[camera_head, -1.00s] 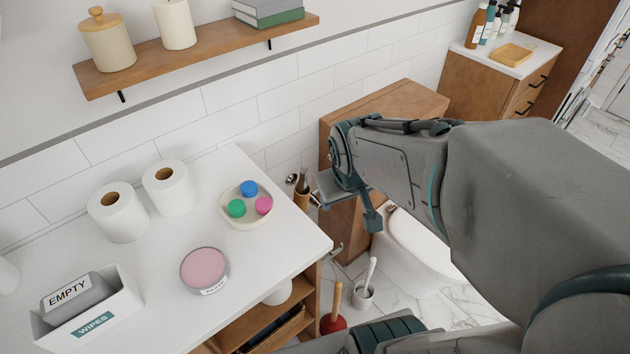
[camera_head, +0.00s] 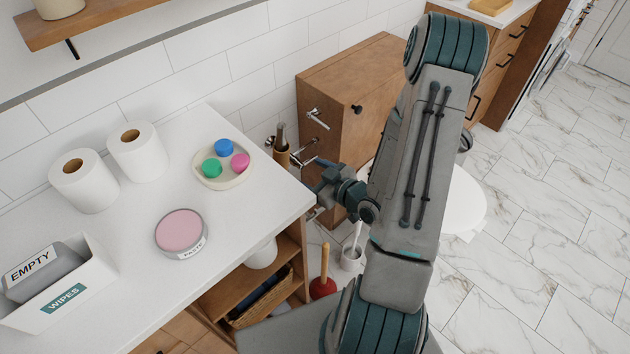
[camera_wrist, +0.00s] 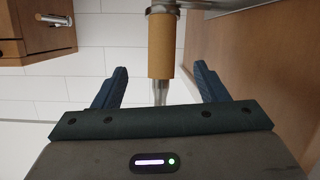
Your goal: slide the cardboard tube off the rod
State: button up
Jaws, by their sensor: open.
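The cardboard tube (camera_wrist: 161,45) is a plain brown cylinder around the metal rod (camera_wrist: 160,91). In the wrist view the rod's bare grey end sticks out below the tube, and a metal bracket crosses above it. In the head view the tube (camera_head: 282,159) stands roughly upright at the counter's back right corner, with the dark rod end (camera_head: 280,132) above it. My gripper (camera_wrist: 160,86) is open, and its two blue fingers lie to either side of the tube's line without touching it. In the head view my gripper (camera_head: 319,177) is right of the tube.
A wooden cabinet (camera_head: 345,80) with metal fittings stands behind my gripper. The white counter (camera_head: 120,245) is at left, holding a dish (camera_head: 222,178) and paper rolls (camera_head: 137,150). The toilet (camera_head: 468,200) is partly behind my arm; a plunger (camera_head: 323,280) stands below.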

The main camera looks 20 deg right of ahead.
aim_at(287, 156)
jog(key=w+a+t+b, duration=0.1)
jog(key=w+b, duration=0.1)
jog(key=b, duration=0.2)
jog(key=w+a+m+t+b, duration=0.1)
jog(key=b, duration=0.3)
jog(key=w+a+t+y+b, duration=0.1)
jog(key=w+b, duration=0.1)
jog(key=b, duration=0.2)
jog(key=shift+w+m, duration=0.3)
jog(key=x, duration=0.5)
jog(key=shift+w+a+r, duration=0.15)
jog(key=shift+w+r, duration=0.05)
jog(key=shift+w, duration=0.15)
jog(key=c, duration=1.1)
jog(key=shift+o, duration=0.2)
jog(key=s+r+p, duration=0.1)
jog(key=r+p, duration=0.7)
jog(key=r, duration=0.3)
jog(key=s+d+r+p, duration=0.1)
jog(key=s+r+p, duration=0.1)
jog(key=r+p, duration=0.6)
jog(key=shift+s+d+r, duration=0.25)
jog(key=shift+s+r, duration=0.05)
jog(key=shift+r, duration=1.4)
